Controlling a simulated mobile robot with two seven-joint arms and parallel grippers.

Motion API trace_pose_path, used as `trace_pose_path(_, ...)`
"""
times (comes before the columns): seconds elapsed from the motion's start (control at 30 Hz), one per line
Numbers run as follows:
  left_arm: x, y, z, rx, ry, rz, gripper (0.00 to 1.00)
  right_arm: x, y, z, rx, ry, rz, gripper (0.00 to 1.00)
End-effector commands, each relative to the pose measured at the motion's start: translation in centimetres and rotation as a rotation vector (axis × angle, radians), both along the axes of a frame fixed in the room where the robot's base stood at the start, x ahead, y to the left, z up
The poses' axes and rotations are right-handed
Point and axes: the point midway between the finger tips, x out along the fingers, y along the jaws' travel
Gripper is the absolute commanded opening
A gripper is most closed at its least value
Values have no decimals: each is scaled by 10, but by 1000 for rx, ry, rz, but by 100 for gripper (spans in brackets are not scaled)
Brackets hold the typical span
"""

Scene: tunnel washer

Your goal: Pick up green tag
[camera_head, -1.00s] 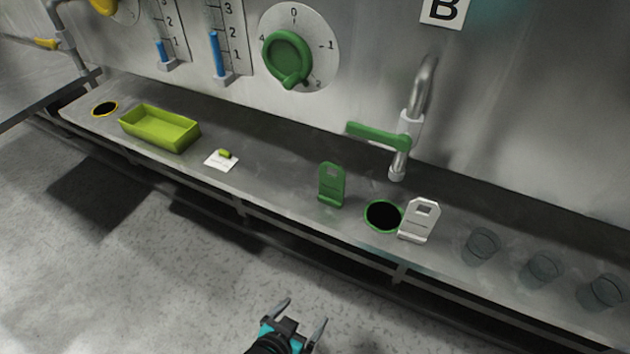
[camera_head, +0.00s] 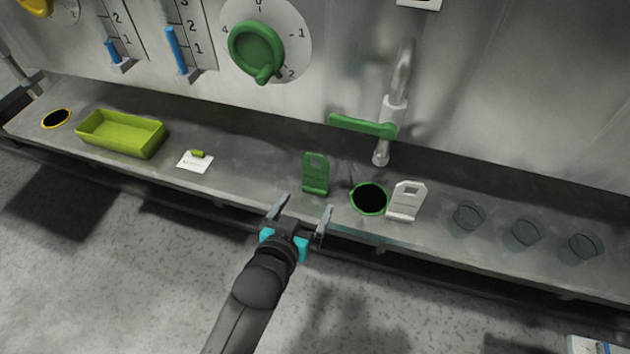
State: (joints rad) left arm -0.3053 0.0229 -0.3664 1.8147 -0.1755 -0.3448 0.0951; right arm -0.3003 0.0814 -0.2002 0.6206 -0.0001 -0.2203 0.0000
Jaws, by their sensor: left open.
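The green tag (camera_head: 315,174) stands upright on the metal counter, with a small hole near its top and a lip at its foot. My left gripper (camera_head: 303,212) is open and empty. It is in front of the counter's front edge, just below the green tag in the picture, with its fingers pointing toward it and apart from it. My right gripper is not in view.
A green-rimmed hole (camera_head: 369,198) and a white tag (camera_head: 406,201) are right of the green tag. A green-handled tap (camera_head: 364,125) stands behind. Clear glasses (camera_head: 468,215) are further right. A yellow-green tray (camera_head: 122,134) and a white card (camera_head: 195,161) are left.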

Motion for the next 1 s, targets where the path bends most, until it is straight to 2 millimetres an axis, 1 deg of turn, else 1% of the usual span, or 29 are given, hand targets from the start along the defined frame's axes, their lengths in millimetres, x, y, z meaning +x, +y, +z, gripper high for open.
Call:
trace_pose_path(0.03,8,-3,-4,-1,-1,0,100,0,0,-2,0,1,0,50)
trace_pose_path(0.1,14,-5,-7,-1,-1,0,100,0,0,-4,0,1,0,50)
trace_pose_path(0.37,26,-8,-12,-1,-2,0,100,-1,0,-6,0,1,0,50)
trace_pose_path(0.6,51,-11,-29,0,-1,0,100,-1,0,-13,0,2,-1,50)
trace_pose_path(0.7,60,-15,-33,-1,-2,0,100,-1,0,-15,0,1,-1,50)
trace_pose_path(0.8,66,-17,-35,-1,-1,0,100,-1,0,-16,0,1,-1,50)
trace_pose_path(1.0,67,-17,-36,-1,0,0,100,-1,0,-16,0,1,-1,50)
